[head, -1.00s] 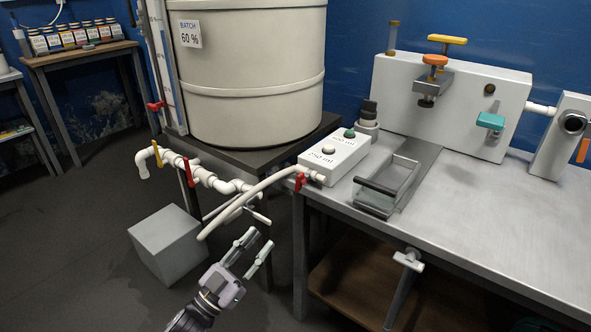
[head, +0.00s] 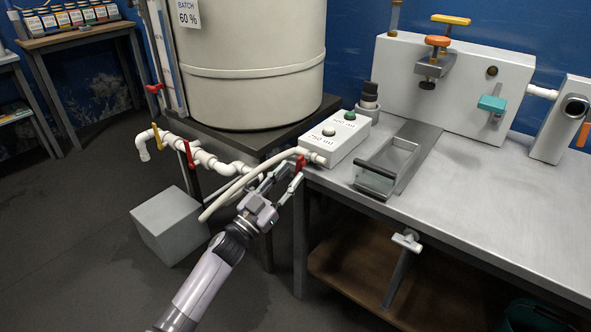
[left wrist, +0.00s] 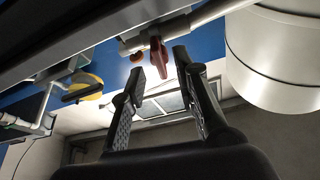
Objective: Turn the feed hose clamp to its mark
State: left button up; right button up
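The feed hose clamp appears to be the red lever (head: 300,163) at the hose end by the white dosing box (head: 336,143). The lever also shows in the left wrist view (left wrist: 159,58). My left gripper (head: 286,176) reaches up to it from below. In the left wrist view its two fingers (left wrist: 158,68) are apart, with the red lever between their tips. I cannot tell whether either finger touches it. The pale hose (head: 246,181) runs down and left from the clamp. No clear mark for the clamp is visible. My right gripper is not in view.
The metal bench (head: 470,192) edge and its leg are just right of my gripper. White pipes with a red handle (head: 188,154) and a yellow handle (head: 156,136) lie left. A grey block (head: 172,226) stands on the floor. The large tank (head: 256,70) rises behind.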

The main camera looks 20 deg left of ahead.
aim_at(297, 167)
pick_arm(q)
jog(key=shift+x, duration=1.6)
grip_shut()
